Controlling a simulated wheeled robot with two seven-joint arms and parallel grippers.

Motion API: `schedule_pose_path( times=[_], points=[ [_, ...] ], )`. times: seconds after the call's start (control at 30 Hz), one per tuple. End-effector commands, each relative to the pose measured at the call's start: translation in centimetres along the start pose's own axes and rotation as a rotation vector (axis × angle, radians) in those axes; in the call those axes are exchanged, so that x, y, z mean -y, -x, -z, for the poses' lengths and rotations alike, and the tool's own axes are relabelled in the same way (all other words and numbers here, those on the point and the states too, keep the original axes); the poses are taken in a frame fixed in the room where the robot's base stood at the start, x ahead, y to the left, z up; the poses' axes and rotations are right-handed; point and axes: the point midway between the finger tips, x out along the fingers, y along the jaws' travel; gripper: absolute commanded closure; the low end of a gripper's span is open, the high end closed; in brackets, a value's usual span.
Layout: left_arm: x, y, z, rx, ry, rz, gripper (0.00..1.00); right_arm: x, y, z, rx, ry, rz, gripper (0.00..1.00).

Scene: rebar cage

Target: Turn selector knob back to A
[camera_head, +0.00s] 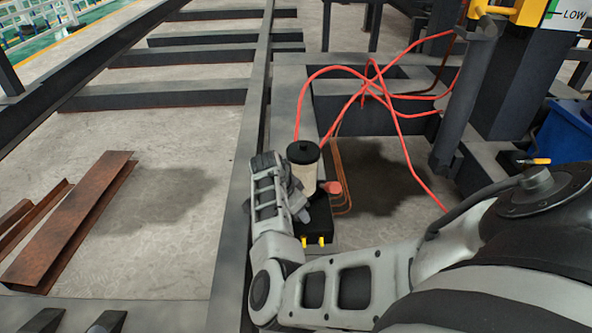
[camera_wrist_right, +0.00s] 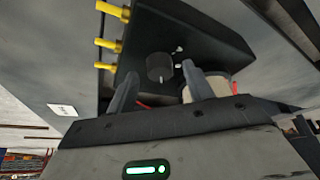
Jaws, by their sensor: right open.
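The round black selector knob (camera_wrist_right: 160,67) sits on the face of a black box (camera_wrist_right: 200,40) in the right wrist view. A small pale mark shows at its lower edge, and small white marks lie beside it; no letter is readable. My right gripper (camera_wrist_right: 160,88) is open, its two fingers apart and pointing toward the box with the knob between their tips; I cannot tell whether they touch it. In the head view my right gripper (camera_head: 298,203) is over the black box (camera_head: 318,226), and hides the knob. My left gripper is not in view.
A pale canister with a black lid (camera_head: 304,163) stands behind the box. Yellow fittings (camera_head: 312,241) stick out of the box's near side. Red hoses (camera_head: 385,95) loop behind it. A grey beam (camera_head: 236,200) runs along its left; rusty steel (camera_head: 75,215) lies farther left.

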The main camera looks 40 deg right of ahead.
Motion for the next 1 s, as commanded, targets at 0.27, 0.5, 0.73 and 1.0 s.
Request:
schedule_pose_path(
  times=[0.27,0.5,0.73,1.0],
  points=[
    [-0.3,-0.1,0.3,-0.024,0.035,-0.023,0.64,0.0,-0.8,0.0,0.000,0.000,0.001,0.48],
    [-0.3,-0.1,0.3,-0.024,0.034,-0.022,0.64,0.0,-0.8,0.1,0.000,0.000,0.000,0.71],
    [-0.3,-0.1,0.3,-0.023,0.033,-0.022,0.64,0.0,-0.7,0.1,0.000,0.001,0.000,0.93],
    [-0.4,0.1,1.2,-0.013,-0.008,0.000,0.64,-0.2,-0.5,0.2,-0.001,0.055,0.019,0.93]
  ],
)
